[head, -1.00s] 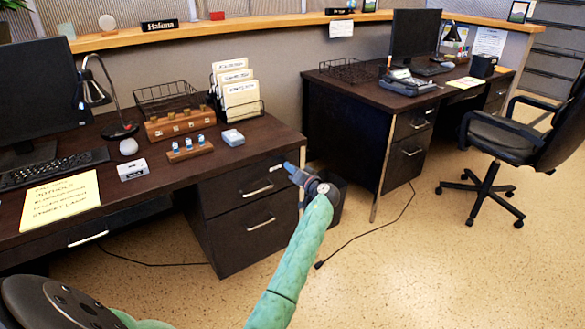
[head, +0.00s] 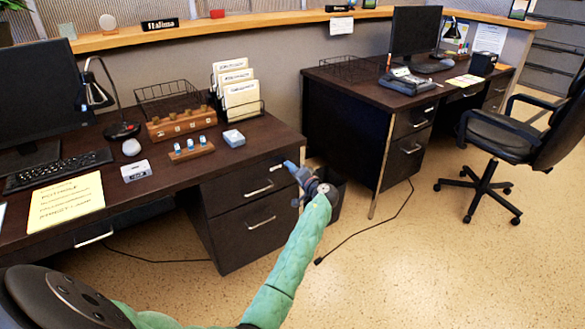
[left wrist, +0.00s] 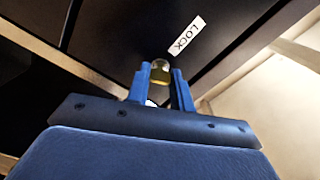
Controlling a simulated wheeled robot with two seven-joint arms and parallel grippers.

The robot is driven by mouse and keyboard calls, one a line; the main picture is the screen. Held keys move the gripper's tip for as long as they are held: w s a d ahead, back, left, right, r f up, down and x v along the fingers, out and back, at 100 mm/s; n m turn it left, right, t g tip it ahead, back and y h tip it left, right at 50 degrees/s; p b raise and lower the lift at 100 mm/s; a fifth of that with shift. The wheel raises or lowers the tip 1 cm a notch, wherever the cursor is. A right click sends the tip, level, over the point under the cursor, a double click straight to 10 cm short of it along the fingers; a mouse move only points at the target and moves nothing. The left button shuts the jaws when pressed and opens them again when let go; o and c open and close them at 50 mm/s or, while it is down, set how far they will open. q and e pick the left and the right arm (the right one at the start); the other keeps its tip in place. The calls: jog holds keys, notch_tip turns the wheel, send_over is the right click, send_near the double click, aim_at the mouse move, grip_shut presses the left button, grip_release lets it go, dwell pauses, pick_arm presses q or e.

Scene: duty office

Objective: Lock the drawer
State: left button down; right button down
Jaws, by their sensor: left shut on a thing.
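The desk's upper drawer (head: 232,188) is closed flush in the pedestal, above a second closed drawer (head: 246,232). A white LOCK label (left wrist: 187,35) is on the dark desk front in the left wrist view. My left gripper (head: 289,165) is at the right end of the upper drawer front. In the left wrist view its blue fingers (left wrist: 161,82) are shut on a small rounded brass piece (left wrist: 160,68), just beside the label. I cannot tell whether this piece is a key or part of the lock; its far end is hidden. My right gripper is not in view.
On the desktop (head: 235,160) stand a wooden rack (head: 182,125), a small holder with blue-topped items (head: 191,149), a file sorter (head: 240,98) and a lamp (head: 122,130). A dark bin (head: 336,198) stands right behind the gripper. A cable crosses the floor.

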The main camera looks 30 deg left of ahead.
pick_arm(q)
jog(key=shift+r+m+p, duration=0.1)
jog(key=shift+m+p, duration=1.9)
jog(key=shift+m, duration=0.5)
jog(key=c, duration=1.2)
grip_release()
jog(key=shift+w+d, duration=0.1)
jog(key=shift+d, duration=0.1)
jog(key=v, duration=0.7)
jog(key=shift+d, duration=0.25)
